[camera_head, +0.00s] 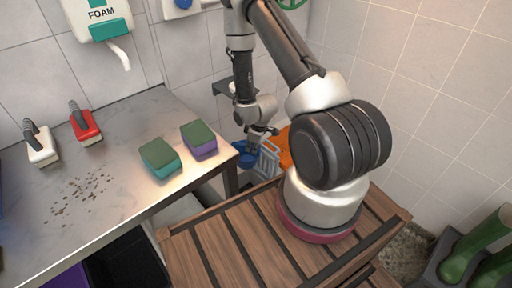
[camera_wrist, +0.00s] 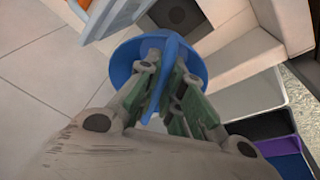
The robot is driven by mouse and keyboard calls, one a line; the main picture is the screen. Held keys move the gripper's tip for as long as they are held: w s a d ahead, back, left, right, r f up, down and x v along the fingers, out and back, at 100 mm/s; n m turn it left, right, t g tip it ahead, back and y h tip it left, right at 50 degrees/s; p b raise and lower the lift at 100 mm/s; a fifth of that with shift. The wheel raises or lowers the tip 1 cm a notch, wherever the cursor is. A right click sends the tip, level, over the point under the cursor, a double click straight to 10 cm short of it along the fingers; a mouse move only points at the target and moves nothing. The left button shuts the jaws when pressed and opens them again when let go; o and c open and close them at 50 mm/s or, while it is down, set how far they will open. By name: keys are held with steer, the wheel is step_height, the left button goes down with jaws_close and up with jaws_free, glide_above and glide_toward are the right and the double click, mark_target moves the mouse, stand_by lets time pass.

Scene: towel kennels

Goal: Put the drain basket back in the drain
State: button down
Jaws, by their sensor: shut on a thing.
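A blue drain basket (camera_wrist: 126,54) with a round rim and an upright fin shows in the wrist view. My gripper (camera_wrist: 165,72) is shut on the fin, with its fingers on both sides. The fingers and wrist hide part of the basket. In the head view my gripper (camera_head: 256,140) reaches down past the right end of the steel table, and the blue basket (camera_head: 246,160) shows small below it. I cannot make out the drain opening in either view.
A pale blue-grey slatted crate (camera_head: 268,161) and an orange item (camera_head: 285,150) stand close to my gripper. The steel table (camera_head: 130,118) bears two sponges (camera_head: 160,157) and two brushes (camera_head: 86,126). Bins (camera_wrist: 270,120) stand at right in the wrist view; tiled floor (camera_wrist: 40,85) is clear at left.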

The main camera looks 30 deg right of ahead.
step_height(320, 180, down, 28)
stand_by(1.6)
steer(key=c, duration=1)
jaws_free()
steer(key=shift+r, duration=0.15)
steer(key=shift+r, duration=7.9)
